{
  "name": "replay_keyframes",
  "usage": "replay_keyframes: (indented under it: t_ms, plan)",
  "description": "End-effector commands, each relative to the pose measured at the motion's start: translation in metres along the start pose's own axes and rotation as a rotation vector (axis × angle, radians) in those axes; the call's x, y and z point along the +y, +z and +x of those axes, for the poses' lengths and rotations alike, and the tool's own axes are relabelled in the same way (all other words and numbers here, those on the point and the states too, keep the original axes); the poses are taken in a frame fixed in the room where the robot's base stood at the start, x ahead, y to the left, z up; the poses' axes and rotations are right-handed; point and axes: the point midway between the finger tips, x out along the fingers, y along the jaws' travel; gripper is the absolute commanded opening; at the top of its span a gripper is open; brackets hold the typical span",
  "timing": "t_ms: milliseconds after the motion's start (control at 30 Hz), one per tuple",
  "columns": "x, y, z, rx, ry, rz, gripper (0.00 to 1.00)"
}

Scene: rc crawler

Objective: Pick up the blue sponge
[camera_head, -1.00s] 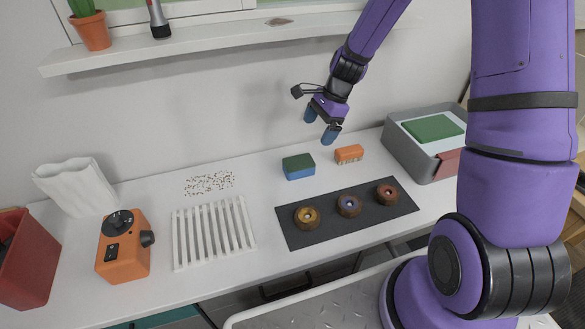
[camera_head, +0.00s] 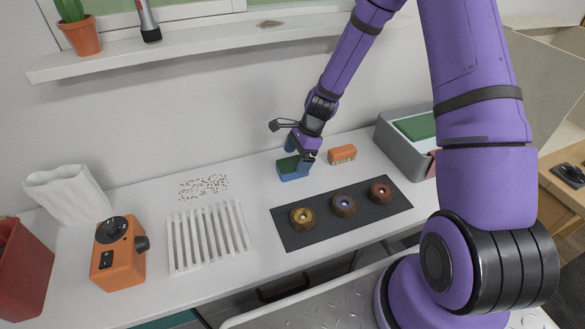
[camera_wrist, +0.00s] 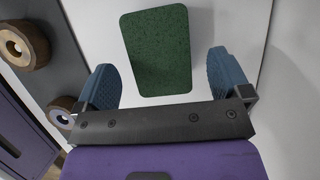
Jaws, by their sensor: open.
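The blue sponge (camera_head: 293,168) lies on the white worktop, with a dark green top face and blue sides. In the wrist view its green top (camera_wrist: 157,50) shows between and just ahead of the fingers. My gripper (camera_head: 300,155) is low over the sponge in the head view and hides part of it. In the wrist view my gripper (camera_wrist: 165,80) is open, with one blue finger pad to each side of the sponge and gaps visible. I cannot tell exactly how high the fingertips are above the worktop.
An orange brush (camera_head: 342,154) lies just right of the sponge. A dark mat (camera_head: 325,222) with three wheels is in front. A white slatted rack (camera_head: 207,238) and an orange device (camera_head: 118,256) stand left. A grey bin (camera_head: 405,152) is at right, and a shelf (camera_head: 200,48) runs above.

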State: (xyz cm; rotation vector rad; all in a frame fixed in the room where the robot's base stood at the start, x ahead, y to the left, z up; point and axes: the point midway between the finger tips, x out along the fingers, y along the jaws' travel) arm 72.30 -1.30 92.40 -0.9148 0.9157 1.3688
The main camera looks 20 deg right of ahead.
Motion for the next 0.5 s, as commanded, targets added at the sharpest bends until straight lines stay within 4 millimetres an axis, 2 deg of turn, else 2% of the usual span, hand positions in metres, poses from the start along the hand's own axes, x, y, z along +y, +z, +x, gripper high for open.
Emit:
replay_keyframes:
  t_ms: [100,200,500]
  plan:
    - [0.0,0.002,0.017,-0.002,0.003,0.0,0.96]
    - [0.0,0.001,0.026,-0.001,0.001,0.0,0.96]
    - [0.0,0.002,0.03,0.0,0.0,-0.001,0.96]
